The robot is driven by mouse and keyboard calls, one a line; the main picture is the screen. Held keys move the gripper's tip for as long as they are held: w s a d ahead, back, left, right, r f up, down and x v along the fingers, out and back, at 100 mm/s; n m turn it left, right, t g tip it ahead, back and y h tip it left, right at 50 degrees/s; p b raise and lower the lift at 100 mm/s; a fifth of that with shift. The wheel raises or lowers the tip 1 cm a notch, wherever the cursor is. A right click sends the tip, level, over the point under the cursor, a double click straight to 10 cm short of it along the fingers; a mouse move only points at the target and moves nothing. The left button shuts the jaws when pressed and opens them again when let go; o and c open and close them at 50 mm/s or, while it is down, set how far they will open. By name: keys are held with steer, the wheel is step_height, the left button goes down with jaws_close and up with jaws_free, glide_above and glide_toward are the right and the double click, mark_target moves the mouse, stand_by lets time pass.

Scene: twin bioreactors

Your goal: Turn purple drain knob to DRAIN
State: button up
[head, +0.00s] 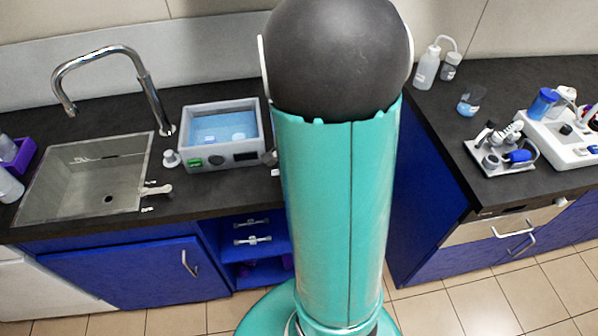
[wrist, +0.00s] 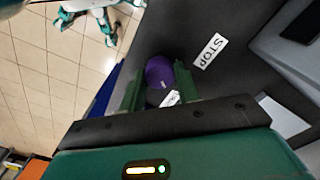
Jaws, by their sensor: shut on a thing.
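The purple drain knob (wrist: 159,72) shows in the wrist view as a rounded purple shape on a dark surface. My gripper (wrist: 159,84) has its two green fingers on either side of the knob and is shut on it. A white label reading STOP (wrist: 208,51) lies just right of the knob. A second white label (wrist: 171,98) is partly hidden below the knob between the fingers, and I cannot read it. I cannot make out the purple knob or my gripper in the head view; my own teal arm blocks the middle.
In the wrist view, a grey device (wrist: 290,45) stands at the right. In the head view, a sink (head: 85,180) and a grey water bath (head: 240,160) are at left. Small lab items and a white rack (head: 570,140) are on the right counter.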

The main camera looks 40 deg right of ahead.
steer(key=shift+m, duration=0.9)
steer(key=o, duration=1)
step_height(320, 180, up, 14)
steer(key=shift+f, duration=0.1)
steer(key=shift+a, duration=0.1)
